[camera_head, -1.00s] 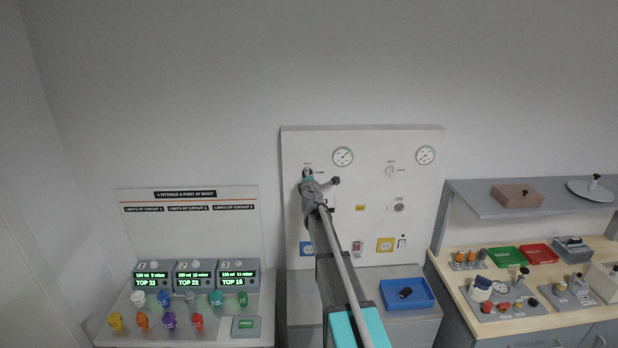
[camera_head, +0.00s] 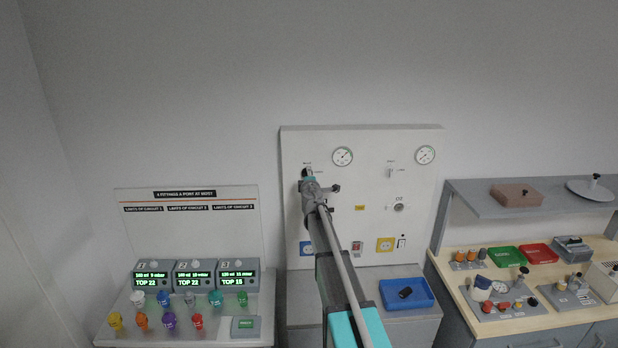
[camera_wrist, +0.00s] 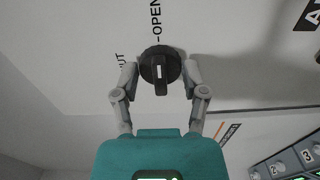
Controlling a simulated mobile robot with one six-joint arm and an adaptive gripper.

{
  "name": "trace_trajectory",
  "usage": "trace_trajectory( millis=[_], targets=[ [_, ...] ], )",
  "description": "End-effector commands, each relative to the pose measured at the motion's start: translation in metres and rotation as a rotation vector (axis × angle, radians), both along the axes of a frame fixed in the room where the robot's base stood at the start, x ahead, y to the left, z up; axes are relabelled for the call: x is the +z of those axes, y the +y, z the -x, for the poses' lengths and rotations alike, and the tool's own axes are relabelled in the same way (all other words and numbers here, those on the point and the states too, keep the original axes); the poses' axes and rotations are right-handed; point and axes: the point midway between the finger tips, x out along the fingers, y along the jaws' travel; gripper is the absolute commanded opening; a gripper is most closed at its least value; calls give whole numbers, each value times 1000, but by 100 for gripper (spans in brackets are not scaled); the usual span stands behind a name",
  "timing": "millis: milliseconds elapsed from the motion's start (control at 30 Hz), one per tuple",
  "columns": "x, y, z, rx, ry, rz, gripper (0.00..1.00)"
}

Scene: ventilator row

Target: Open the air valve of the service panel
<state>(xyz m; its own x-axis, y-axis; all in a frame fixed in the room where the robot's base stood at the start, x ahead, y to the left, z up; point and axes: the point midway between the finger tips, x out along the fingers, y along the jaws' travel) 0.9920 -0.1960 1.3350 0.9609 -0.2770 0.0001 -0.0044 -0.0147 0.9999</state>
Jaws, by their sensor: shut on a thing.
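The service panel (camera_head: 365,230) is a pale upright board in the middle of the head view. My gripper (camera_head: 308,176) is at its upper left. In the wrist view my gripper (camera_wrist: 160,74) has one finger on each side of a round black knob (camera_wrist: 159,66), shut on it. The knob's raised bar and white mark stand vertical in that view, in line with the printed OPEN label (camera_wrist: 156,22). The SHUT label (camera_wrist: 120,61), partly hidden, is to the left. In the head view my gripper mostly hides this knob.
A left gauge (camera_head: 342,156) and a right gauge (camera_head: 425,154) are near the panel's top. Another knob (camera_head: 390,172) is to the right. A blue tray (camera_head: 420,302) sits below on the cabinet. Display boxes (camera_head: 194,275) are at left; a cluttered bench (camera_head: 530,310) is at right.

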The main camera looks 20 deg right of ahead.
Motion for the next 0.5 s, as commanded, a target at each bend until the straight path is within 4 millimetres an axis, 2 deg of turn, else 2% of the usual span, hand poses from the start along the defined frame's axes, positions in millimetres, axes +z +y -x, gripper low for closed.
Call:
trace_trajectory(
  millis=[33, 67, 200, 233, 500],
  targets=[
    [0, 0, -1, 0, -1, -2, 9],
    [0, 0, -1, 0, -1, -2, 62],
    [0, 0, 0, 0, 0, -1, 88],
    [0, 0, 0, 0, 0, -1, 91],
    [0, 0, 0, 0, 0, 0, 91]
  ],
)
